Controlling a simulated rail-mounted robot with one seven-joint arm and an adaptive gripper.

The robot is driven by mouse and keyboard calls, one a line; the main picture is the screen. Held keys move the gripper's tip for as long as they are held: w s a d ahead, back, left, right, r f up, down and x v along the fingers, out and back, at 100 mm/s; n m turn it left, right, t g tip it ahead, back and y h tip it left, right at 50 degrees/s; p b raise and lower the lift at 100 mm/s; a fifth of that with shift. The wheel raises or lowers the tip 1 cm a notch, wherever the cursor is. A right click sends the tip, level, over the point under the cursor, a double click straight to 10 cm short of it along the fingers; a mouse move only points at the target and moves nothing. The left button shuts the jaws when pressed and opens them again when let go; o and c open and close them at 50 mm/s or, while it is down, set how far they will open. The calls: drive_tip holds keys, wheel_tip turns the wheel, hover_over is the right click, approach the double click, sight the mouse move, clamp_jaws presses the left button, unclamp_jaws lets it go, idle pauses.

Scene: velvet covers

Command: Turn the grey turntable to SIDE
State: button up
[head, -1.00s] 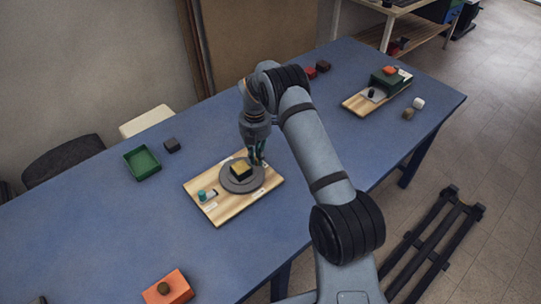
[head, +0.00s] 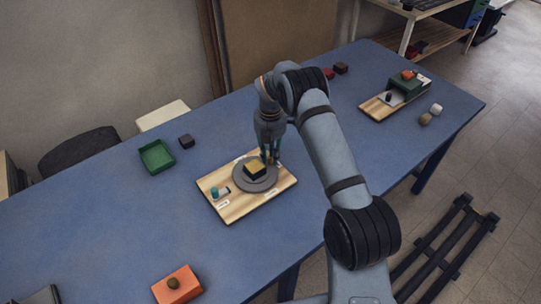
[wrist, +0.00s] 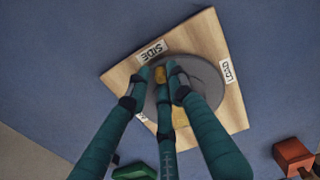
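The grey turntable (head: 240,184) is a round disc on a pale wooden board (head: 231,209). A black box with a yellow top (head: 255,169) sits on the disc. In the wrist view, the disc (wrist: 204,73) is partly hidden by my fingers. The board (wrist: 118,78) bears a SIDE label (wrist: 153,51) at its upper left and a LOAD label (wrist: 228,71) at its right. My gripper (head: 270,158) is low over the disc's far right rim. Its teal fingertips (wrist: 161,77) stand around a small yellow peg (wrist: 160,74); I cannot tell whether they touch it.
A teal knob (head: 214,193) stands on the board's left part. A green tray (head: 156,157) and a dark cube (head: 186,141) lie to the left. An orange block (head: 177,287) is near the front edge. Another board (head: 373,110) lies at right. The blue table between is clear.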

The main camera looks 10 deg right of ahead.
drive_tip(key=shift+o, duration=0.9)
wheel_tip(320, 180, up, 12)
wheel_tip(320, 180, down, 12)
drive_tip(key=shift+r, duration=0.1)
drive_tip(key=shift+s+d, duration=0.1)
drive_tip(key=shift+d, duration=0.1)
drive_tip(key=shift+a, duration=0.15)
idle(0.5)
